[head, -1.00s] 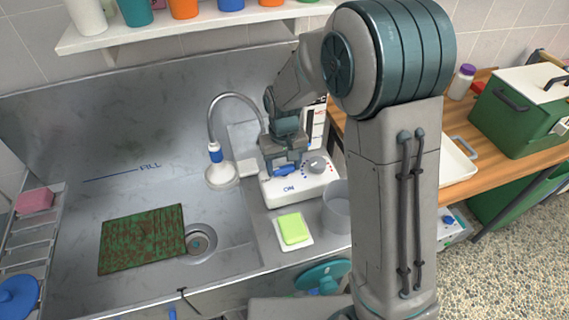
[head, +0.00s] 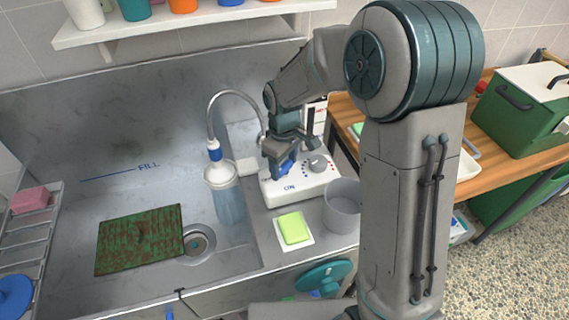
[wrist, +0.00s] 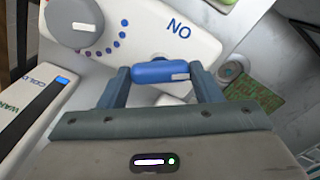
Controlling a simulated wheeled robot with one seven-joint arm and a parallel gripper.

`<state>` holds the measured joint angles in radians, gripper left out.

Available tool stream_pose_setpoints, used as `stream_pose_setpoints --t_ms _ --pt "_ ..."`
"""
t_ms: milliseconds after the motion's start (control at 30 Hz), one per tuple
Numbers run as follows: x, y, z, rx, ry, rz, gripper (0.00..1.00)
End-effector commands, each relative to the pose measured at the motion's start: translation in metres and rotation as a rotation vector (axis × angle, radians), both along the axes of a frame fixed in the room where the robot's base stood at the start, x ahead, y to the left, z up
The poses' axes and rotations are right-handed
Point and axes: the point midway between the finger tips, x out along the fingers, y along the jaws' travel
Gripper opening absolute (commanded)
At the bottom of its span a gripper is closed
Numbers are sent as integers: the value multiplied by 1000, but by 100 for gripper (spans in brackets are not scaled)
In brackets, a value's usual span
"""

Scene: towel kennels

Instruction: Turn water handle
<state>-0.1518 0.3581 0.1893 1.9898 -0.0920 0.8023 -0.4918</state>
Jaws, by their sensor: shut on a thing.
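The blue water handle (head: 286,168) sits on a white control box (head: 318,184) marked ON, right of the sink. My gripper (head: 280,150) is over the box. In the wrist view, the gripper (wrist: 160,74) is shut on the blue handle (wrist: 155,72), one finger at each end. The handle stands steeply angled in the head view. A curved faucet (head: 213,118) with a round white head hangs over the sink, and a bluish stream of water (head: 229,207) falls from it. My fingers hide part of the handle in the head view.
A grey dial (wrist: 75,20) with blue dots is beside the handle. A clear container (head: 342,210) and a green sponge (head: 294,229) stand in front of the box. A green-brown mat (head: 140,240) lies in the sink (head: 75,215) by the drain.

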Motion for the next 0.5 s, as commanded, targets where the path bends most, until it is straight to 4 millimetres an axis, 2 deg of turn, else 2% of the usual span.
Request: stream_pose_setpoints --t_ms 200,500 --pt "1 -1 1 1 -2 182 35" --pt "1 0 1 1 -3 361 35"
